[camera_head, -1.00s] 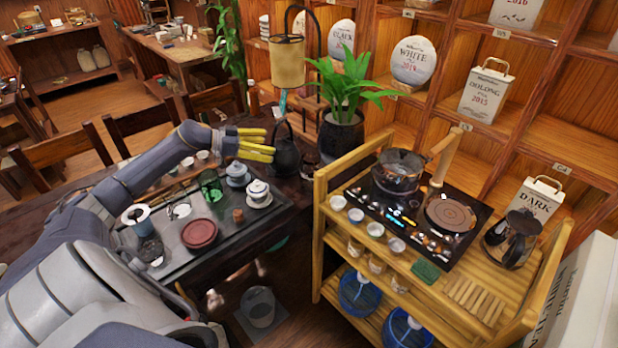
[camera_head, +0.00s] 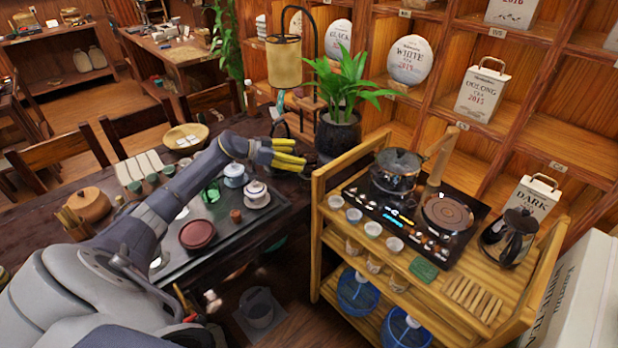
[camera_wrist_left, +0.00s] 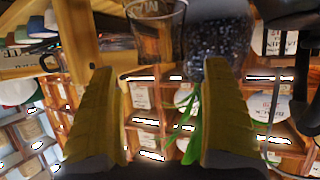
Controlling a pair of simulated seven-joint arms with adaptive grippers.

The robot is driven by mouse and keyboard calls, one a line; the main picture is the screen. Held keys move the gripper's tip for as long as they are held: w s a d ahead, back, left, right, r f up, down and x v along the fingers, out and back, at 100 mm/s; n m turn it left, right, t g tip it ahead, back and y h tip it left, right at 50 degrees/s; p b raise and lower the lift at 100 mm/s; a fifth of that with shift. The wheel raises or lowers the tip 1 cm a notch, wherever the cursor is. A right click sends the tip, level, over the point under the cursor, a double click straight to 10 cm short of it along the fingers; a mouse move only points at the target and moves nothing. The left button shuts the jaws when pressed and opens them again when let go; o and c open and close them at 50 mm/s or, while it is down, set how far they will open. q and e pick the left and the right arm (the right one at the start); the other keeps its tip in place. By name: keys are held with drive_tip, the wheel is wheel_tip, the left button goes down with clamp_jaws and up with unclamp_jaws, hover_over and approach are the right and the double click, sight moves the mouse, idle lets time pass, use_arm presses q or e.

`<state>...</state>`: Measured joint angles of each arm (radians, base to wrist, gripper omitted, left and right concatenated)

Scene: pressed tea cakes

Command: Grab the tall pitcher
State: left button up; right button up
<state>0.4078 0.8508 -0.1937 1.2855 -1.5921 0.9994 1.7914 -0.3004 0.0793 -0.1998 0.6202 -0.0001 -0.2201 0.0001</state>
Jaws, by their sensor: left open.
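In the left wrist view, a clear glass vessel (camera_wrist_left: 158,32) with markings stands beyond the fingertips, beside the dark speckled plant pot (camera_wrist_left: 217,42). It looks like the tall pitcher. My left gripper (camera_wrist_left: 160,72) is open, its yellow fingers spread with nothing between them. In the head view, my left gripper (camera_head: 304,156) points right, just left of the black plant pot (camera_head: 338,137). The fingers cover the spot beside the pot, so I cannot make out the glass vessel there. My right gripper is not in view.
The wooden cart (camera_head: 318,215) stands to the right with a glass kettle (camera_head: 397,168) and a dark glass pot (camera_head: 508,237). The tea tray (camera_head: 240,228) with lidded cups lies below my left arm. A hanging lamp (camera_head: 284,62) rises behind the gripper.

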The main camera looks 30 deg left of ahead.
sight(316, 158)
use_arm(q)
drive_tip(key=shift+x, duration=2.85)
drive_tip(key=shift+a+f, duration=0.15)
drive_tip(key=c, duration=1.7)
